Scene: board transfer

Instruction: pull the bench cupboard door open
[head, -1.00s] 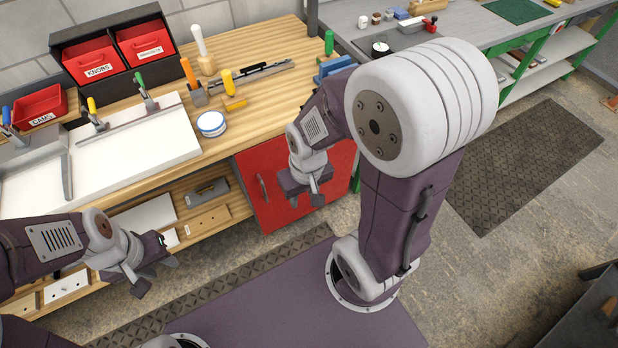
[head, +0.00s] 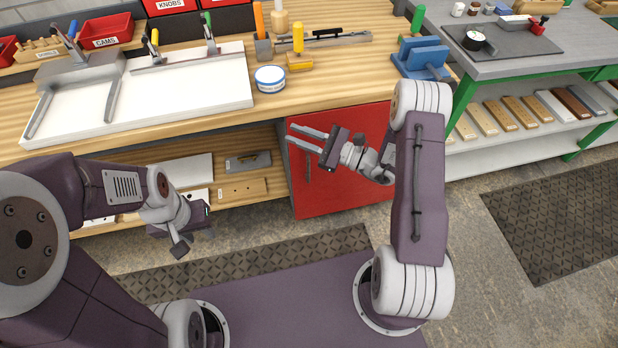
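The red bench cupboard door (head: 335,192) is under the right part of the wooden bench and looks shut. Its slim upright handle (head: 307,168) is near the door's left edge. My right gripper (head: 290,133) is in front of the door's upper left, fingers pointing left. Its two fingers are parallel and apart, with nothing between them. They appear just above the visible part of the handle; I cannot tell how far they are from the door. My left gripper (head: 193,242) hangs in front of the open shelves, left of the door, its fingers apart and empty.
The wooden bench top (head: 335,75) overhangs the door and carries a round tin (head: 270,79), tools and a white board (head: 185,88). Open shelves (head: 262,140) lie left of the cupboard. A grey bench (head: 540,60) stands at right.

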